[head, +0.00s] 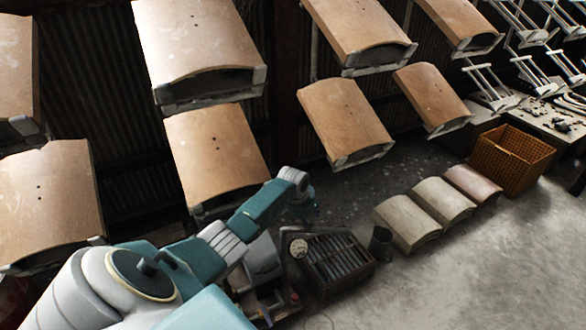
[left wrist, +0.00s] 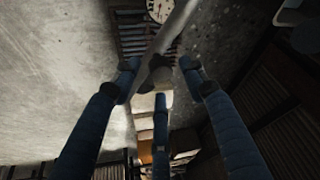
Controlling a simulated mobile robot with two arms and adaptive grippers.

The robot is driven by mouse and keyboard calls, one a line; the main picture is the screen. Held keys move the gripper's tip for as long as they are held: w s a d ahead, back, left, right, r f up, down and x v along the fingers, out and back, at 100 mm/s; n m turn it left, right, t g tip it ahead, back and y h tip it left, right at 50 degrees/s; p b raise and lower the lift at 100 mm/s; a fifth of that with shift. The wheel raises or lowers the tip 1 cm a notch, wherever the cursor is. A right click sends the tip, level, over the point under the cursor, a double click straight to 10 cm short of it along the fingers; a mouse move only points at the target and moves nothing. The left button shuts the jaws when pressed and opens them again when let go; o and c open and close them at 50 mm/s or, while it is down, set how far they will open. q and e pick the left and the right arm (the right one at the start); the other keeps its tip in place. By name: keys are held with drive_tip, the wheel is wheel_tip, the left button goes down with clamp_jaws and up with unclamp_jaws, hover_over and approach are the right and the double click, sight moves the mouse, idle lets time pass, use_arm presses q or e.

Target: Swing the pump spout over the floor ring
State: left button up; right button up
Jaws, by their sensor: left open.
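My left gripper (head: 306,208) is at the end of the teal and white arm, mostly hidden behind its wrist in the head view. In the left wrist view its fingers (left wrist: 159,75) are spread open. A pale grey pipe (left wrist: 176,28), which looks like the pump spout, slants down from the top edge to between the fingertips. I cannot tell whether the fingers touch it. A white round dial (left wrist: 159,9) shows behind it, and the dial (head: 298,247) also shows in the head view beside a dark ribbed unit (head: 338,264). I cannot make out the floor ring clearly. My right gripper is not in view.
A dark bucket (head: 380,244) stands right of the ribbed unit. Several curved panels stand on the floor, including a grey one (head: 407,222), near an orange crate (head: 511,160). Brown seat-like panels (head: 216,150) hang above. The floor (head: 470,275) at lower right is clear.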

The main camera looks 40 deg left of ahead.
use_arm(q)
drive_tip(key=v, duration=0.3)
drive_tip(key=shift+a, duration=0.1)
drive_tip(key=s+d, duration=0.3)
drive_tip(key=s, duration=0.9)
drive_tip(key=shift+r, duration=0.15)
